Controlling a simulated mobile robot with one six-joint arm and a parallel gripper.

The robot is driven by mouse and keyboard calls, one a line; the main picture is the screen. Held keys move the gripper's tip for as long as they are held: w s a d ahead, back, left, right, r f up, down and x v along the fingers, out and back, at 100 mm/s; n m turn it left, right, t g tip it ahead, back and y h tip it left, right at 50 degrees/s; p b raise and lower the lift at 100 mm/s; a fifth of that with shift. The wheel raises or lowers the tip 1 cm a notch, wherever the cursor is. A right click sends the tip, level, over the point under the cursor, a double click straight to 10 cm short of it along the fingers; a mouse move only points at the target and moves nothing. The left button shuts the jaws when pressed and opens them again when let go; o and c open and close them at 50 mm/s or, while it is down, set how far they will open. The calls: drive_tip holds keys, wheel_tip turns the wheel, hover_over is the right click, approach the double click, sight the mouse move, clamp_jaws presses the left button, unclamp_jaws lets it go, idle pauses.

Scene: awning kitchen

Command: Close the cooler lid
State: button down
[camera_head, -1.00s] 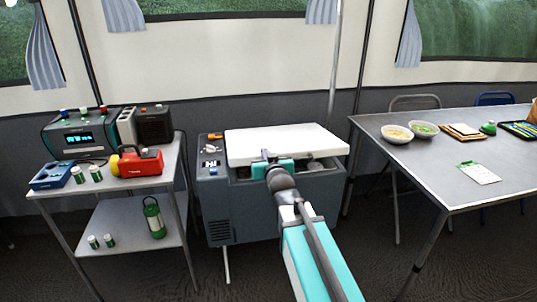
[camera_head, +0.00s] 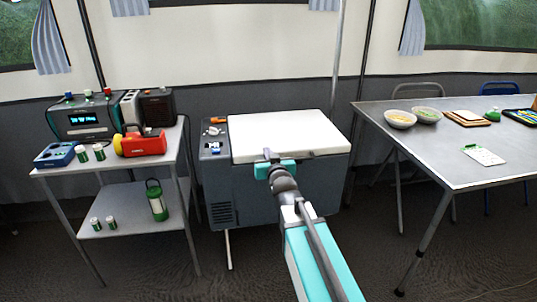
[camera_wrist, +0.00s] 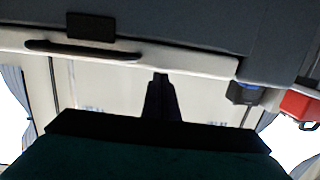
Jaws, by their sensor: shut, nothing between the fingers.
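The cooler (camera_head: 285,185) is a dark grey box standing between the shelf and the table. Its white lid (camera_head: 290,132) lies flat over the top, and no gap shows along its front edge in the head view. My gripper (camera_head: 267,155) is shut and empty at the lid's front edge, left of its middle; I cannot tell if it touches. In the wrist view my gripper's dark fingers (camera_wrist: 161,95) are close together against a pale surface. A light-coloured edge with a dark handle-like slot (camera_wrist: 80,48) shows near them, seen close up.
A metal shelf (camera_head: 130,222) at left holds a radio, a red flashlight (camera_head: 140,144) and a green lantern (camera_head: 156,202). A table (camera_head: 420,160) at right bears bowls and papers. Small items lie on the cooler's left panel (camera_head: 214,146). Open floor lies in front.

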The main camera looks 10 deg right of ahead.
drive_tip(key=shift+s+d+f+g, duration=0.1)
drive_tip(key=shift+s+f+g, duration=0.05)
drive_tip(key=shift+f, duration=0.5)
drive_tip(key=shift+s+d+f+g, duration=0.1)
drive_tip(key=shift+f+g, duration=0.05)
drive_tip(key=shift+f, duration=0.45)
drive_tip(key=shift+r, duration=0.1)
drive_tip(key=shift+t, duration=0.4)
drive_tip(key=r, duration=0.1)
drive_tip(key=s+r, duration=0.1)
drive_tip(key=r, duration=0.1)
drive_tip(key=s+r, duration=0.1)
drive_tip(key=r, duration=0.1)
drive_tip(key=shift+s, duration=0.15)
drive_tip(key=shift+s+b, duration=0.25)
drive_tip(key=shift+b, duration=0.8)
drive_tip(key=b, duration=0.2)
drive_tip(key=s+b, duration=0.1)
drive_tip(key=b, duration=0.1)
drive_tip(key=shift+s+f+b, duration=0.2)
drive_tip(key=shift+f+b, duration=0.15)
drive_tip(key=shift+b, duration=0.05)
drive_tip(key=b, duration=0.5)
drive_tip(key=shift+s+f, duration=0.15)
drive_tip(key=shift+s, duration=0.2)
